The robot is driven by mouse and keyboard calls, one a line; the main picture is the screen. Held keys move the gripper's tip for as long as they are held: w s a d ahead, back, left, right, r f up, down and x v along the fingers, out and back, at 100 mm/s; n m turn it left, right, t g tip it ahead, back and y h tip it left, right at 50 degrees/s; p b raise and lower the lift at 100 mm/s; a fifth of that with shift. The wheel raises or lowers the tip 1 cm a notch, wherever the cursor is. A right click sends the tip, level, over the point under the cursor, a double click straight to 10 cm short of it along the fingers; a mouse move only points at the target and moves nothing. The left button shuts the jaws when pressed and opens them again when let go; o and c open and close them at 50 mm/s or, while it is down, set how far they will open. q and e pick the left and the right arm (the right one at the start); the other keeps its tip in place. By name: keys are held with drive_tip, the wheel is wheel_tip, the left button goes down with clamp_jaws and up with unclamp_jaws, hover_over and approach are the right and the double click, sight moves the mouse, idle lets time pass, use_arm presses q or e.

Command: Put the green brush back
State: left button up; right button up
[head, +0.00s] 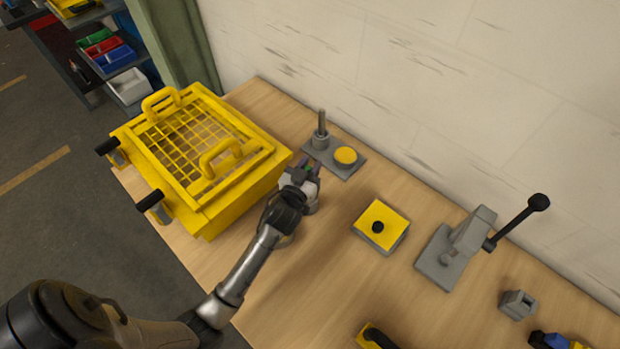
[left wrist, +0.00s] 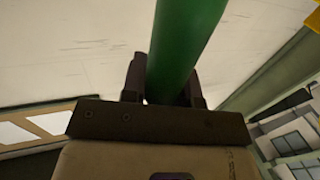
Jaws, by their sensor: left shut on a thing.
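My left gripper (head: 304,178) is over the table between the yellow cage box and a grey plate. It is shut on the green brush, of which only a small green bit (head: 308,169) shows in the head view. In the left wrist view the brush's green round handle (left wrist: 188,40) rises between the fingers (left wrist: 164,85). The rest of the brush is hidden by the gripper or out of the picture. The grey plate (head: 350,170) bears an upright grey post (head: 321,130) and a yellow disc (head: 345,156). My right gripper is not in view.
A yellow cage box (head: 228,208) with handles stands close left of my gripper. To the right are a yellow-topped block with a black knob (head: 388,218) and a grey lever press (head: 450,245). A small grey holder (head: 516,304) stands further right. Bare wood (head: 310,270) lies in front.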

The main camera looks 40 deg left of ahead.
use_arm(q)
drive_tip(key=shift+f+b, duration=0.55)
drive_tip(key=shift+f, duration=1.65)
drive_tip(key=o, duration=0.9)
drive_tip(key=shift+r, duration=0.2)
drive_tip(key=v, duration=1.2)
drive_tip(key=s+d+f+m+g+h, duration=0.1)
drive_tip(key=s+d+f+g, duration=0.1)
drive_tip(key=s+g, duration=0.2)
drive_tip(key=s+d+f+m+g+h, duration=0.2)
drive_tip(key=s+g, duration=0.3)
drive_tip(key=s, duration=0.4)
drive_tip(key=s+d+f+m+g+h, duration=0.2)
drive_tip(key=s+d+g, duration=0.1)
drive_tip(key=s, duration=0.4)
drive_tip(key=shift+s+d+f+g, duration=0.1)
drive_tip(key=shift+f+g, duration=0.05)
drive_tip(key=shift+g, duration=0.75)
